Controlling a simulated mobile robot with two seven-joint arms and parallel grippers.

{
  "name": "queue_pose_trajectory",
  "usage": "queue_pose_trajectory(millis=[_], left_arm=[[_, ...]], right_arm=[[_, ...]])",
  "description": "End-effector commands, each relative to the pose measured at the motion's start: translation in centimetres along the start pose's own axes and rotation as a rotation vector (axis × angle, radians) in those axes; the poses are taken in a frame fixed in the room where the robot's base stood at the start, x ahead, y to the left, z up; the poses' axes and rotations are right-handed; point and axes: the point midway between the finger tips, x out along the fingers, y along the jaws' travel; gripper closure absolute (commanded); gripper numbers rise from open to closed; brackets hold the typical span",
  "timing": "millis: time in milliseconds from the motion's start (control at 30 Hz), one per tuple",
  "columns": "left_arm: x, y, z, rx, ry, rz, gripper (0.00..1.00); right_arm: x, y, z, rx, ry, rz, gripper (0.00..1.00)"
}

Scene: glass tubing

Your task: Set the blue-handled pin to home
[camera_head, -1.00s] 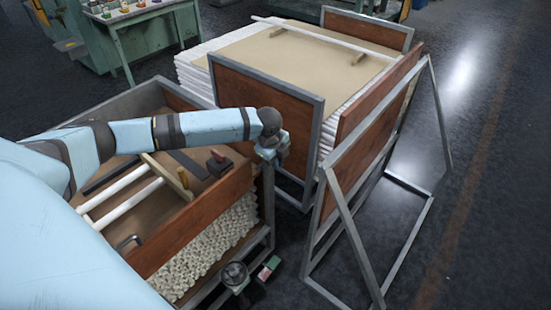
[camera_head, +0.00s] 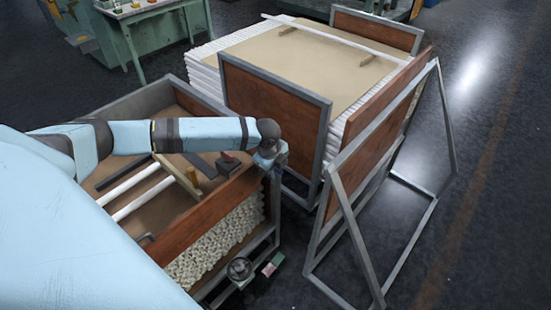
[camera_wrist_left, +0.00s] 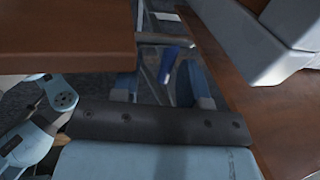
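A dark blue handle (camera_wrist_left: 170,65), which looks like the pin's, shows in the left wrist view beside grey metal framework. It lies between and beyond the two separated fingers of my left gripper (camera_wrist_left: 163,88). The fingers do not appear to touch it. In the head view my left gripper (camera_head: 270,160) is at the right corner of the near crate, mostly hidden behind its own wrist. The pin cannot be made out there. Its shaft and seat are hidden or too dark to tell. My right gripper is in neither view.
The near crate (camera_head: 205,215) has brown panels and holds white tubes (camera_head: 138,198). A second crate (camera_head: 275,105) stands behind it. A leaning metal-framed panel (camera_head: 375,150) stands to the right. A grey round item (camera_head: 240,268) sits low near the front corner. The floor at far right is clear.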

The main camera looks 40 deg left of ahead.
Motion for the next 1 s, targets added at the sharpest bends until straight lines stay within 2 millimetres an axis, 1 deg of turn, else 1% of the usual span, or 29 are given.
queue_pose_trajectory(millis=[233, 367, 467, 700, 800, 900, 1000], left_arm=[[-0.2, -0.1, 0.0, 0.0, 0.0, -0.003, 0.6], [-1.3, -0.2, 0.0, 0.0, 0.0, -0.004, 0.6], [-3.1, -0.2, 0.1, 0.001, 0.0, -0.006, 0.6], [-8.7, -0.1, 0.1, 0.0, -0.001, -0.006, 0.6], [-10.7, 0.0, 0.1, 0.001, 0.0, -0.004, 0.6], [-12.2, 0.0, 0.1, 0.0, -0.001, -0.005, 0.6], [-13.2, 0.0, 0.1, -0.001, -0.001, -0.003, 0.6]], right_arm=[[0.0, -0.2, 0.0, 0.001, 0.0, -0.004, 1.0], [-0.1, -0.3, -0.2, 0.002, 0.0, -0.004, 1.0], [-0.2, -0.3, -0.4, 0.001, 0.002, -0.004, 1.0], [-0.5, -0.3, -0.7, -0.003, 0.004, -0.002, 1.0], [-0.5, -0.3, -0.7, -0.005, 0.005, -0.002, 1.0], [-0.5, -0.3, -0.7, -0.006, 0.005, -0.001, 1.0], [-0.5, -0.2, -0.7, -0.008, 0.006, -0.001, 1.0]])
